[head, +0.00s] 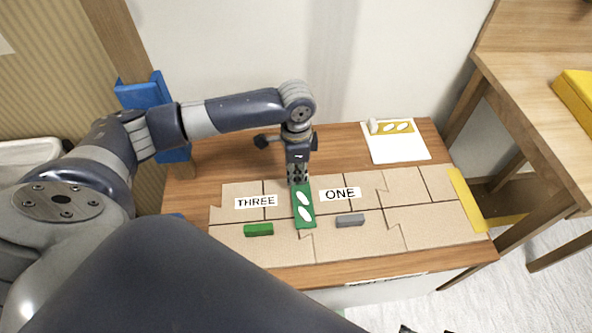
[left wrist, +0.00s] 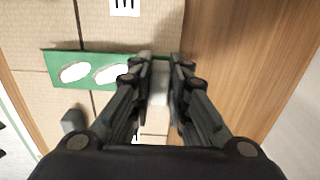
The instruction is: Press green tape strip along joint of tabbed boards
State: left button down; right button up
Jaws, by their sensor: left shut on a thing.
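The green tape strip (head: 305,217) with white ovals lies on the tan tabbed boards (head: 365,234), between the labels THREE (head: 256,202) and ONE (head: 340,194), over or close to their joint. A tab edge shows just below its near end. My left gripper (head: 298,181) points down at the strip's far end. In the left wrist view, its fingers (left wrist: 160,62) are shut on a pale block (left wrist: 158,82) at the end of the green strip (left wrist: 100,70). Whether the whole strip lies flat is not clear. My right gripper does not show.
A green block (head: 258,230) and a grey block (head: 350,221) lie on the boards. A white card (head: 397,150) with a yellow strip (head: 392,127) lies at the back right. A yellow band (head: 468,201) marks the boards' right end. A wooden table (head: 540,85) stands right.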

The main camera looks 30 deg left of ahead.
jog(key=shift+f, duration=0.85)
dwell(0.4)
pick_arm(q)
jog(key=shift+p, duration=0.75)
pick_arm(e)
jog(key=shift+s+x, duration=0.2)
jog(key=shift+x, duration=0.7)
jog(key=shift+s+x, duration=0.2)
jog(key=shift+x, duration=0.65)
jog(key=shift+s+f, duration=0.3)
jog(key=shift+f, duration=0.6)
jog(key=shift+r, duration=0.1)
